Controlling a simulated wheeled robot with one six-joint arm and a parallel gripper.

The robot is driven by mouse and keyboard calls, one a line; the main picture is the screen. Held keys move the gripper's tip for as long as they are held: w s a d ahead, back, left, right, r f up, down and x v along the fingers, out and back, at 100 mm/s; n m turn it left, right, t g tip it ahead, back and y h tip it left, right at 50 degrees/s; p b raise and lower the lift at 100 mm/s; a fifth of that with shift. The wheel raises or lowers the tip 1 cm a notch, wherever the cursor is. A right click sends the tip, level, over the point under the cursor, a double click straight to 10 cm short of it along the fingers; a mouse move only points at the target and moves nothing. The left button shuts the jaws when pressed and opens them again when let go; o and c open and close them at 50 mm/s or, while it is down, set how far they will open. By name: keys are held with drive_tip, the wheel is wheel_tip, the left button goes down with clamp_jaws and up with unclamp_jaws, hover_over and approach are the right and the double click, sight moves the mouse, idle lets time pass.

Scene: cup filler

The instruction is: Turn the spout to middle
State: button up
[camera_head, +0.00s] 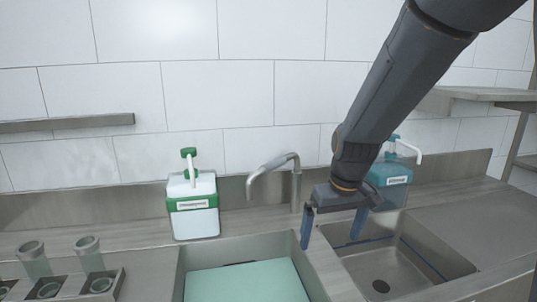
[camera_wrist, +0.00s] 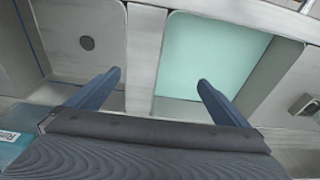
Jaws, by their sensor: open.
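The spout (camera_head: 270,166) is a grey metal tube on an upright post (camera_head: 296,190) behind the sinks. In the head view its curved arm points left and toward the front, over the left basin side. My gripper (camera_head: 332,240) is open and empty, fingers pointing down, to the right of the spout and apart from it. In the wrist view my gripper (camera_wrist: 160,82) shows both blue fingers spread wide, with the divider between the basins below them. The spout does not show clearly in the wrist view.
The left basin (camera_head: 181,270) holds a pale green board or liquid surface (camera_head: 245,283). The right basin (camera_head: 383,268) is empty with a drain. A green-and-white dispenser (camera_head: 193,212) stands left of the spout; a blue one (camera_head: 388,182) stands behind my arm. Cups (camera_head: 88,255) stand at far left.

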drive_tip(key=w+a+r+n+y+p, duration=0.1)
drive_tip(key=w+a+r+n, duration=0.15)
drive_tip(key=w+r, duration=0.35)
drive_tip(key=w+a+r+n+p, duration=0.1)
drive_tip(key=w+a+r+n, duration=0.2)
drive_tip(key=w, duration=0.6)
drive_tip(key=n+t+y+p, duration=0.1)
drive_tip(key=n+y+p, duration=0.1)
drive_tip(key=n, duration=0.1)
approach(274, 161)
drive_tip(key=f, duration=0.1)
drive_tip(key=shift+m, duration=0.35)
drive_tip(key=p+x, duration=0.1)
drive_tip(key=x, duration=0.1)
drive_tip(key=p+x, duration=0.1)
drive_tip(key=x, duration=0.2)
drive_tip(key=p+x, duration=0.1)
drive_tip(key=x, duration=0.1)
drive_tip(key=shift+w+a+f, duration=0.2)
drive_tip(key=shift+w+a, duration=0.05)
drive_tip(key=shift+w, duration=0.1)
drive_tip(key=shift+c, duration=0.4)
drive_tip(key=c, duration=1.3)
drive_tip(key=shift+d, duration=0.1)
